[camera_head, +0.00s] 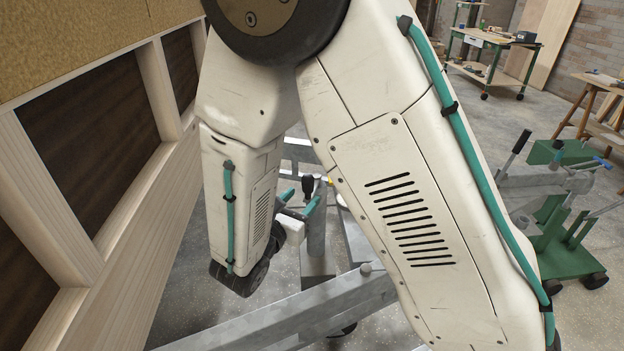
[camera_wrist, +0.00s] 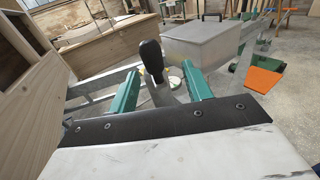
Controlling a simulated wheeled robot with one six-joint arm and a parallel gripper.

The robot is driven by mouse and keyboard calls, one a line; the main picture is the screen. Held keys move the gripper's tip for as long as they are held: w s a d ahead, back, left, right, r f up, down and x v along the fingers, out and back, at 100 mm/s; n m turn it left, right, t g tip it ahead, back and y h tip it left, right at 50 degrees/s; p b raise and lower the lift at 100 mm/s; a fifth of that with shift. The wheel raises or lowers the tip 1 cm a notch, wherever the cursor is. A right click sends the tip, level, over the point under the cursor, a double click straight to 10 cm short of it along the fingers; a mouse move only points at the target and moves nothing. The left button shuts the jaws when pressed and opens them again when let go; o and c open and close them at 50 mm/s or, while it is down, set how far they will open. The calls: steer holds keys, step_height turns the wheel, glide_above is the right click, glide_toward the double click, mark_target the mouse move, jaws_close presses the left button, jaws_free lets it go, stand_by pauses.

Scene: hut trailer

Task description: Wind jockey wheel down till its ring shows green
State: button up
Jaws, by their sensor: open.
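My gripper (camera_head: 299,199) is open, with its two teal fingers on either side of a crank handle with a black knob (camera_wrist: 151,58). The fingers also show in the wrist view (camera_wrist: 161,75), apart from the knob. The knob shows just beyond the fingers in the head view (camera_head: 307,184). A grey metal post (camera_head: 316,228) stands below it. A pale round piece (camera_wrist: 175,82) shows behind the handle in the wrist view, partly hidden; I cannot tell whether it is the ring or its colour. My arm hides much of the trailer front.
Grey trailer drawbar beams (camera_head: 290,318) cross low in front. The hut's timber wall (camera_head: 120,270) stands close on the left. A grey box (camera_wrist: 203,42) sits beyond the handle.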

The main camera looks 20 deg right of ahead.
mark_target(312, 193)
steer(key=shift+w+a+r+n+t, duration=0.1)
steer(key=shift+w+r+n+t, duration=0.2)
steer(key=shift+w, duration=0.1)
steer(key=x, duration=0.7)
steer(key=shift+w, duration=0.25)
jaws_close()
steer(key=shift+d, duration=0.25)
